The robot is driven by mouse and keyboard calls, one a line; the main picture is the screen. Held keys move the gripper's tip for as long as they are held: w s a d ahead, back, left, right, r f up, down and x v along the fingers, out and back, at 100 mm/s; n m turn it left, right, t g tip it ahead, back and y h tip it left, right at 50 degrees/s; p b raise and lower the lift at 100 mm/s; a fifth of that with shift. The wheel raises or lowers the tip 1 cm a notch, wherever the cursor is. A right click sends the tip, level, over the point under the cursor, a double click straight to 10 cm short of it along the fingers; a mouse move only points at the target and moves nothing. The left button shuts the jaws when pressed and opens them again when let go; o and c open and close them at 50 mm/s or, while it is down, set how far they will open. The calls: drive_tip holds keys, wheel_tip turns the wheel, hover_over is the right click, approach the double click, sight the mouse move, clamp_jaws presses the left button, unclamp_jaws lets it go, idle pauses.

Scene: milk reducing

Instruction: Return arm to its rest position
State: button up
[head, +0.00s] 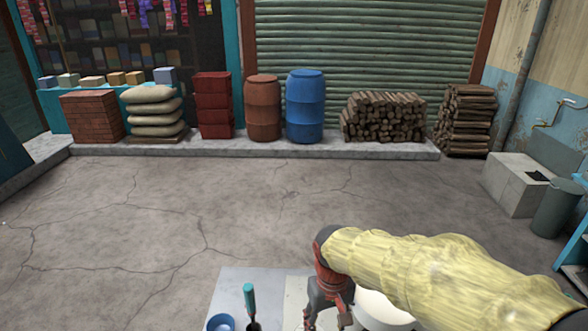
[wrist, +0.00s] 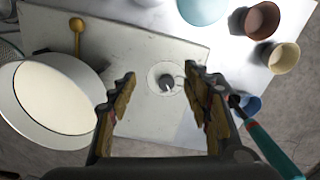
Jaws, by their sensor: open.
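My gripper (head: 328,312) hangs at the bottom of the head view, at the end of my yellow-sleeved arm, over a pale tabletop (head: 234,284). In the wrist view its two fingers (wrist: 160,77) are spread apart with nothing held between them. A small round disc with a grey knob (wrist: 167,82) lies on the grey-white board (wrist: 140,125) below, seen between the fingers. A white pot (wrist: 18,95) with cream-coloured contents stands left of the fingers and partly shows in the head view (head: 385,312).
A gold spoon (wrist: 77,40) lies near the pot. A teal bowl (wrist: 203,9), a brown cup (wrist: 262,20), a tan cup (wrist: 284,58) and a teal-handled tool (wrist: 268,146) are around the right side. Blue (head: 305,107) and brown barrels (head: 262,108) stand far back; the floor between is clear.

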drive_tip(key=s+d+r+m+t, duration=0.3)
drive_tip(key=s+d+r+t, duration=0.2)
drive_tip(key=s+d+r, duration=0.6)
drive_tip(key=shift+s+r+t, duration=0.3)
drive_tip(key=shift+s+r, duration=1)
drive_tip(key=shift+r, duration=0.5)
